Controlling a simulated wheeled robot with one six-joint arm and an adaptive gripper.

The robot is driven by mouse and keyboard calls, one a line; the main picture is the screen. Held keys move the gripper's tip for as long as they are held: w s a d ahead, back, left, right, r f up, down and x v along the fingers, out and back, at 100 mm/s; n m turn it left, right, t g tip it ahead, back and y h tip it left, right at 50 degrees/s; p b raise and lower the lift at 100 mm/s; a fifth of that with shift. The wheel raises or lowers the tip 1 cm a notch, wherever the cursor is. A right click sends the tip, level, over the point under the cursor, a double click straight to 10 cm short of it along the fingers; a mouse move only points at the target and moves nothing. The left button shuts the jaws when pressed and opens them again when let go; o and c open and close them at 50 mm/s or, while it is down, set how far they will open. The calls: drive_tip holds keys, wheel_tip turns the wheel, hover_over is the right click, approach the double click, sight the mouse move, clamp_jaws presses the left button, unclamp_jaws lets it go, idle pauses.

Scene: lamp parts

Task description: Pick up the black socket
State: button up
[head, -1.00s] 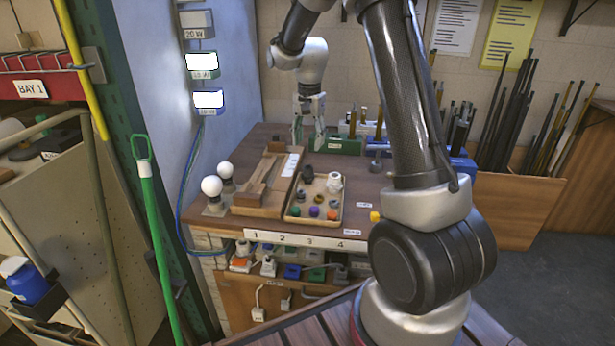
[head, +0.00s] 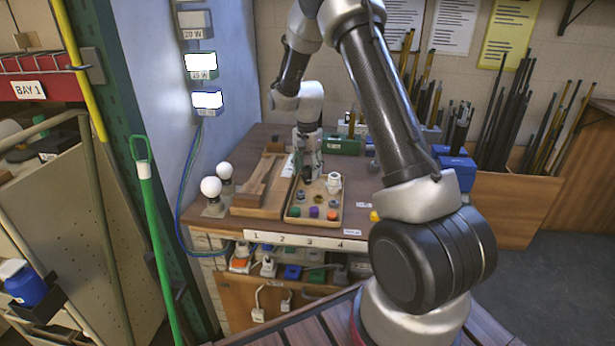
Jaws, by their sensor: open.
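The black socket (head: 307,179) is in the back left of a shallow tan tray (head: 291,216) on the workbench, mostly hidden by my gripper. My gripper (head: 307,170) points down at the back of the tray, with its fingers open around or just above the socket. I cannot tell whether they touch it. A white socket (head: 334,181) stands in the tray just to the right of the gripper. Small rings and several coloured caps lie nearer the front of the tray.
A wooden jig (head: 262,185) lies directly left of the tray. Two white bulbs (head: 211,187) stand at the bench's left end. A green box (head: 343,145) and a blue box (head: 455,170) sit behind and to the right.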

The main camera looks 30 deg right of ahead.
drive_tip(key=c, duration=1.1)
drive_tip(key=shift+r, duration=0.1)
